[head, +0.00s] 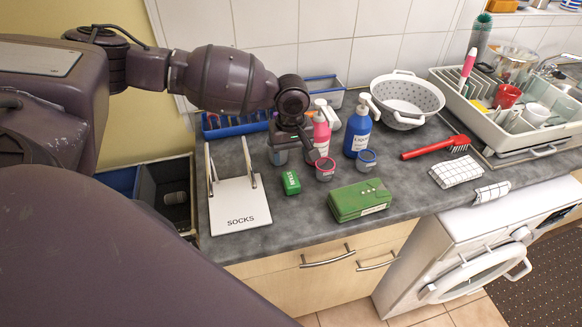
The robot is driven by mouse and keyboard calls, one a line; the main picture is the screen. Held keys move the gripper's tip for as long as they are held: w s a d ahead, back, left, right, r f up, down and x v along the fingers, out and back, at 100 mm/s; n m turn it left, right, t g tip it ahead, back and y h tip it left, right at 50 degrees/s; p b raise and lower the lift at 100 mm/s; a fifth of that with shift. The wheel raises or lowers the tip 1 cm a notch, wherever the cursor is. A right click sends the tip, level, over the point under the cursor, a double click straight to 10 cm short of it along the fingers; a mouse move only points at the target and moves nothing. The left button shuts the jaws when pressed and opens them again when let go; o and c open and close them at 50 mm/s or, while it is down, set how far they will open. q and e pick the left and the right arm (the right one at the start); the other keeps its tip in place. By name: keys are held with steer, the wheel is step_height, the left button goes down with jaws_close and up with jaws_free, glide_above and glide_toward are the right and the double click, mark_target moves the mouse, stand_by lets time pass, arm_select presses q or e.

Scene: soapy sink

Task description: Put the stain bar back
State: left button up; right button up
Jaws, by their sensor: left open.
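A small green block with white lettering (291,182), which looks like the stain bar, lies on the grey counter. A larger green box with a pale label (360,200) lies to its right; its lid looks closed. My left gripper (308,155) is open above the counter, behind the small green block and apart from it. It partly covers a pink bottle (321,133) and a cup behind it. My right gripper is out of view.
Several small cups, one of them pink-grey (325,169), stand close to the gripper, with a blue bottle (358,130) beside them. A white SOCKS board (239,207) is at left. A red brush (436,148) and dish rack (515,140) are at right.

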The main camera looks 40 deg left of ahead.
arm_select(q)
steer(key=shift+r, duration=1.1)
